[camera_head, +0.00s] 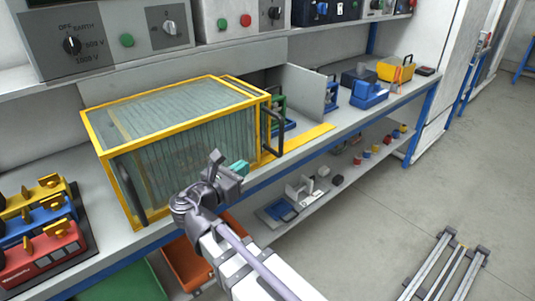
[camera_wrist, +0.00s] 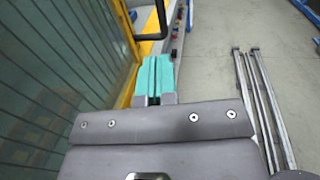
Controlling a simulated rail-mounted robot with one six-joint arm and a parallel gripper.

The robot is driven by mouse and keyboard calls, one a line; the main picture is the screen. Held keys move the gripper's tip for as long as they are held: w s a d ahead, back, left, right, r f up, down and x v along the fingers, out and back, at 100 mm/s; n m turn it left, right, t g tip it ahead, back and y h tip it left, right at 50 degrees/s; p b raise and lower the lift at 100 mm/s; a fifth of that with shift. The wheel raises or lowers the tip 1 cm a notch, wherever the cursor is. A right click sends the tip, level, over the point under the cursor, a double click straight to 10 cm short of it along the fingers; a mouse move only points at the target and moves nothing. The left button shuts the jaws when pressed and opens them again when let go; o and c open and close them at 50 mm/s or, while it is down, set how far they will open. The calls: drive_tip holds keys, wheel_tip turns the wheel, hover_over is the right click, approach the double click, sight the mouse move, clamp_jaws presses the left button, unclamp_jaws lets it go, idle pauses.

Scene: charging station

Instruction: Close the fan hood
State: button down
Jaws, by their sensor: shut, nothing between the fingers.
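The fan hood (camera_head: 185,85) is a yellow-framed box with clear panels on the bench. Black handles show at its left front and at its right end. The right part of the bay behind it is uncovered. In the wrist view, the hood's clear panel (camera_wrist: 60,60) fills the left side and a black handle (camera_wrist: 158,20) shows at the top. My gripper (camera_head: 238,168), with teal fingertips, is in front of the hood, below and left of the right handle. In the wrist view, the fingertips (camera_wrist: 154,78) are together and empty, apart from the handle.
A grey upright panel (camera_head: 302,92) and a yellow strip (camera_head: 305,138) lie right of the hood. Red, blue and yellow devices (camera_head: 42,232) stand at the left. Blue boxes (camera_head: 368,95) stand further right. A lower shelf holds orange bins (camera_head: 185,262). The floor at right has metal rails (camera_head: 446,268).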

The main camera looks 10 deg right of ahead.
sight(280, 142)
drive_tip(key=x, duration=1.4)
drive_tip(key=shift+d, duration=0.1)
